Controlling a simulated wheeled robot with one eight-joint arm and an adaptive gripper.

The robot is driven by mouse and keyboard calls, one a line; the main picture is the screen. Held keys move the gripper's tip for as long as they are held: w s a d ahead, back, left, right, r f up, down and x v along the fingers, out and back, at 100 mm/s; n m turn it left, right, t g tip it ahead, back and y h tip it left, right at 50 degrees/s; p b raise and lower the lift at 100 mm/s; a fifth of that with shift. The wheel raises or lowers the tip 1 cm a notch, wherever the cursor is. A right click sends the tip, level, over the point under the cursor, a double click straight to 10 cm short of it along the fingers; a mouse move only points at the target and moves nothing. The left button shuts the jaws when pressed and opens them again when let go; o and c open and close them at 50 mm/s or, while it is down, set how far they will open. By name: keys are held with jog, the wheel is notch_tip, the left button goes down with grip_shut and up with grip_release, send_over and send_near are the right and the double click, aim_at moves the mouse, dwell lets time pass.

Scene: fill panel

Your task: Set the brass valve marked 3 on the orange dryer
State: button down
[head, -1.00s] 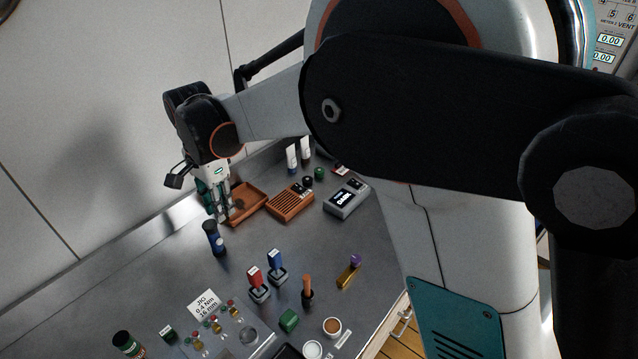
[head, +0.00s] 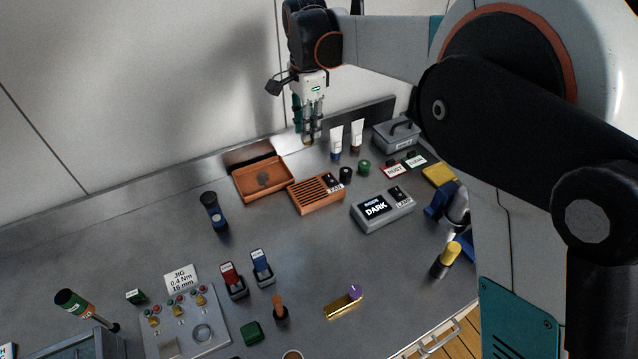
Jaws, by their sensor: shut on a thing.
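My gripper (head: 308,132) points down in the upper middle of the head view, above the back of the bench. It is shut on a small brass-coloured piece, probably the valve (head: 308,142); its mark is too small to read. The orange slatted unit (head: 315,199), which looks like the dryer, sits on the bench below and in front of my gripper, apart from it. A black panel with a small label is at its right end. An open orange tray (head: 245,189) lies to its left, with a dark round patch inside.
White tubes (head: 336,142), small round pots (head: 364,167) and a grey unit reading DARK (head: 383,211) stand right of the dryer. A blue-black cylinder (head: 213,212) stands to the left. A jig plate (head: 205,335) with several brass pieces is front left. The mid-bench is mostly clear.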

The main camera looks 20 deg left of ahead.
aim_at(308, 143)
notch_tip(308, 143, down, 19)
jog(key=b, duration=0.3)
jog(key=shift+a+r, duration=0.1)
jog(key=shift+r, duration=0.1)
jog(key=c, duration=1.8)
grip_release()
jog(key=shift+f, duration=0.2)
jog(key=shift+c, duration=0.2)
jog(key=o, duration=0.4)
jog(key=shift+r, duration=0.1)
notch_tip(308, 143, up, 12)
jog(key=shift+s+r+p, duration=0.1)
jog(key=shift+p, duration=0.9)
